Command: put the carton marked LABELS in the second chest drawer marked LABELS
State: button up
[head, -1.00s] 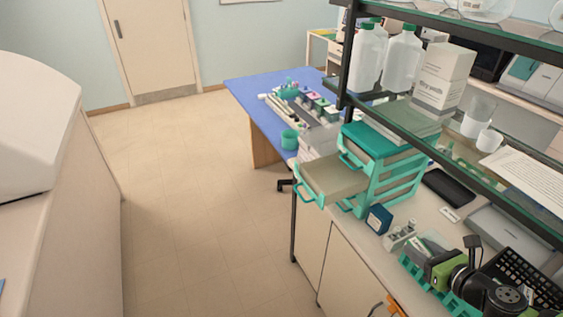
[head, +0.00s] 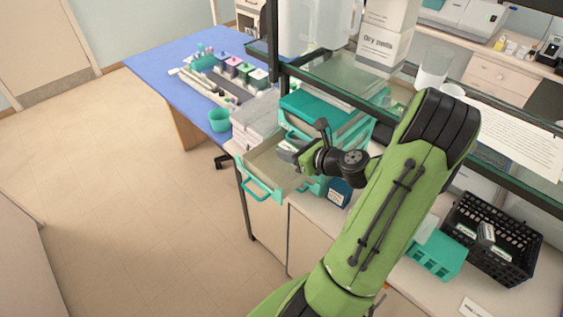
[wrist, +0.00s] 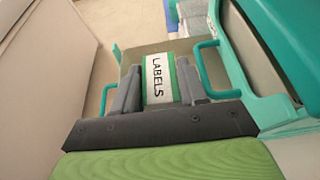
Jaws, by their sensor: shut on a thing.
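The carton marked LABELS (wrist: 158,82), white with green edges, sits between the two grey fingers of my gripper (wrist: 157,88) in the wrist view. My gripper is shut on it. In the head view my gripper (head: 288,154) is over the open drawer (head: 262,162) of the teal chest (head: 318,108), and the carton cannot be made out there. The drawer is pulled out to the left and its beige floor shows behind the carton in the wrist view. I cannot tell whether the carton touches the drawer floor. The drawer's own marking is not readable.
A dark blue box (head: 340,193) stands beside the chest. A glass shelf (head: 340,80) with bottles and a Dry pads box (head: 383,45) hangs above. A teal rack (head: 437,256) and a black basket (head: 490,240) stand at right. The floor at left is clear.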

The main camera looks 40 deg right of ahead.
jog(key=f, duration=0.3)
jog(key=f+b, duration=0.1)
jog(key=f, duration=0.1)
jog(key=shift+w, duration=0.3)
jog(key=shift+s, duration=0.1)
jog(key=shift+r, duration=0.1)
jog(key=shift+f, duration=0.65)
